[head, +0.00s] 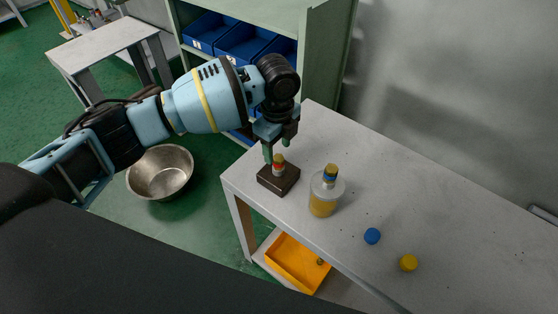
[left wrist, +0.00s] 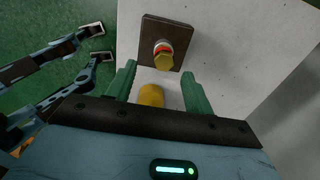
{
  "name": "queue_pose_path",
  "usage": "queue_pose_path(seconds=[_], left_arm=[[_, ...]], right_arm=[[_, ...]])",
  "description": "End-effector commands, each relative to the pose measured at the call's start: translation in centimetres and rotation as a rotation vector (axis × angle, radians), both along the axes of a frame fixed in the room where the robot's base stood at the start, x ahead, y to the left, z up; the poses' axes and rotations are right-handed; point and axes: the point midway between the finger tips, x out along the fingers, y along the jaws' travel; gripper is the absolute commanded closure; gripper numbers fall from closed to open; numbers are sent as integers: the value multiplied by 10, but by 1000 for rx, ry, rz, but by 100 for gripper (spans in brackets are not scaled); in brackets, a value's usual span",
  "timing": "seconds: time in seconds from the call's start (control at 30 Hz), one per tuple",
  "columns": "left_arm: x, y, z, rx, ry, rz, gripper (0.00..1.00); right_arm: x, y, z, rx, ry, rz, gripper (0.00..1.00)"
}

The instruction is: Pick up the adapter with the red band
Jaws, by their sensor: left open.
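The adapter with the red band (head: 279,162) stands upright on a dark block (head: 284,182) near the table's left end. It has a brass-coloured top, a red band and a pale part. In the left wrist view the adapter (left wrist: 163,55) stands beyond the fingertips, on the dark block (left wrist: 150,28). My left gripper (head: 278,146) is above it, fingers pointing down and apart. In the left wrist view the green fingers (left wrist: 157,88) are open. A yellow rounded thing (left wrist: 151,95) shows between them; I cannot tell what it is.
A bottle with yellow contents (head: 323,200) stands right of the block, topped by a blue-banded piece (head: 330,173). A blue cap (head: 372,236) and a yellow cap (head: 408,262) lie farther right. An orange tray (head: 290,262) is below; a metal bowl (head: 160,175) is left.

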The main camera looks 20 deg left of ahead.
Motion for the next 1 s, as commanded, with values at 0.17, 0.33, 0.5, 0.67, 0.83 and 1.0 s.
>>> queue_pose_path(seconds=[0.17, 0.33, 0.5, 0.67, 0.83, 1.0], left_arm=[[0, 0, -7, 0, -1, 0, 48], [2, 0, -23, 0, 1, 1, 48], [5, 0, -47, 0, 1, 2, 48], [5, 0, -57, -1, -1, 1, 48], [5, 0, -58, -1, -1, 1, 48], [5, 0, -58, -1, -1, 1, 62]], right_arm=[[7, 1, 3, 2, -17, -1, 100], [13, 1, 7, 5, -31, -2, 100], [14, 2, 6, 6, -30, -4, 100], [13, 2, 5, 7, -28, -6, 100], [12, 2, 3, 6, -23, -5, 100], [10, 2, 2, 5, -18, -5, 100]])
